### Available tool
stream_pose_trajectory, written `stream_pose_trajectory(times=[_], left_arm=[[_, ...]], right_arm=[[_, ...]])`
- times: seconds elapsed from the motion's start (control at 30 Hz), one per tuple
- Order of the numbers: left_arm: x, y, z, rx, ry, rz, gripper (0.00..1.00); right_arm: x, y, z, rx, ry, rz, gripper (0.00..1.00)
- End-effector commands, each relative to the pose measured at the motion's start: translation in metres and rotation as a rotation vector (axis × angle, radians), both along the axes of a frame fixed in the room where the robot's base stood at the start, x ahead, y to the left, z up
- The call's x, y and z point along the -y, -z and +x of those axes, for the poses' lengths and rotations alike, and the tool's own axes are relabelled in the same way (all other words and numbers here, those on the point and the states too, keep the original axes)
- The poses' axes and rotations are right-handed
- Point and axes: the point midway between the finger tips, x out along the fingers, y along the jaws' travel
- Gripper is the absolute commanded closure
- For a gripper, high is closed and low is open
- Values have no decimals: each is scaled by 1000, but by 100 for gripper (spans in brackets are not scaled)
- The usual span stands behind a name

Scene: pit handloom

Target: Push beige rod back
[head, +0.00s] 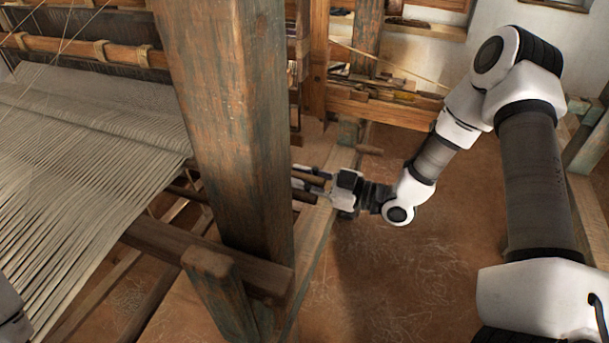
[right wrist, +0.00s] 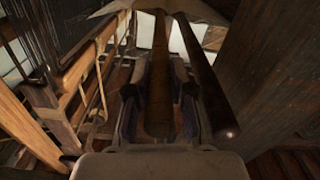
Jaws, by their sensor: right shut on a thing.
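My right gripper (head: 308,180) reaches in from the right, beside the thick upright post of the loom. In the right wrist view its two fingers (right wrist: 158,88) lie on either side of a lighter brown rod, the beige rod (right wrist: 160,75), and are shut on it. The rod runs lengthwise between the fingers, away from the wrist. A darker rod (right wrist: 208,75) runs beside it on the right, outside the fingers. In the head view the post hides the far ends of the rods. My left gripper is out of view.
The thick wooden post (head: 235,120) stands just left of my right gripper. The woven warp (head: 90,130) fills the left side. A low wooden beam (head: 318,225) runs under the gripper. Bare earth floor (head: 400,270) lies open to the right. A shelf with tools (head: 390,90) is behind.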

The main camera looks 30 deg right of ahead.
Motion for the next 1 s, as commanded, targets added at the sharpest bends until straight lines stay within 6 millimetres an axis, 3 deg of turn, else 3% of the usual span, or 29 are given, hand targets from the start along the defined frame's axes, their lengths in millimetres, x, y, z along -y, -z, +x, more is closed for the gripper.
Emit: stream_pose_trajectory(times=[0.17,0.2,0.23,1.0], left_arm=[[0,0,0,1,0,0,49],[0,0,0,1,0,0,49],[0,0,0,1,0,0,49],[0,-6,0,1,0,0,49]], right_arm=[[-2,2,-2,-9,-6,-3,100],[-2,2,-2,-9,-6,-3,64],[-2,2,-2,-8,-7,-2,53],[5,-1,4,-6,-2,0,52]])
